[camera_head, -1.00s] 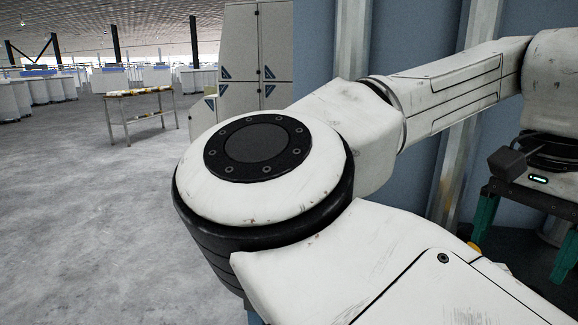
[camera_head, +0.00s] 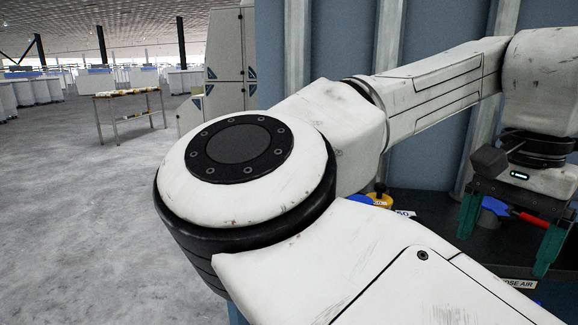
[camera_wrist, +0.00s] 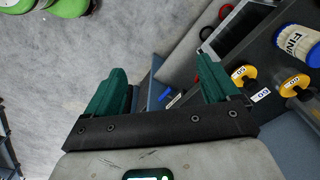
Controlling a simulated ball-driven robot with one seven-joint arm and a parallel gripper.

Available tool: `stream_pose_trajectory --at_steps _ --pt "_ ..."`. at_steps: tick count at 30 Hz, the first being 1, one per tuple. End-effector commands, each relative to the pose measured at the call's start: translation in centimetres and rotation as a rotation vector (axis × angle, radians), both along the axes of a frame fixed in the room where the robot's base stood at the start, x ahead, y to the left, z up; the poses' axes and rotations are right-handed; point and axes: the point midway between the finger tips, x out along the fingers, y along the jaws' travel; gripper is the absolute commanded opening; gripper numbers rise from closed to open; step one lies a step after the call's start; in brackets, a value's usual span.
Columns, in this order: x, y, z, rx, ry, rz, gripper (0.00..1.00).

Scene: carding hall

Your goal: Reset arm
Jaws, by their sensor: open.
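My arm, white and scuffed, fills much of the head view, bent at a large round joint. My gripper (camera_head: 510,236), with two green fingers, hangs at the right of the head view over a dark bench top (camera_head: 440,232). Its fingers are spread apart, with nothing seen held between them. In the wrist view, my gripper (camera_wrist: 162,78) also shows open, with grey floor and the edge of the bench beyond the fingers.
On the bench are a red-handled tool (camera_head: 535,219) and yellow labelled pieces (camera_wrist: 245,76). A white cylinder marked FINE (camera_wrist: 295,40) lies there too. A blue ribbed wall (camera_head: 345,40) stands behind my arm. A small table (camera_head: 128,92) stands far left; open floor lies between.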

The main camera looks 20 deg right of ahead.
Motion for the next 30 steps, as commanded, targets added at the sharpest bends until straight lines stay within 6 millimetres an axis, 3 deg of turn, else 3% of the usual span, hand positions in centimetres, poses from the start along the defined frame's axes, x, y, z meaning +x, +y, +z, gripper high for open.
stream_pose_trajectory --at_steps 17,30 --pt "0.4 -2.5 -2.2 -0.159 -0.026 -0.047 0.88" --pt "1.4 -7.4 -6.1 -0.503 -0.069 0.007 0.88"
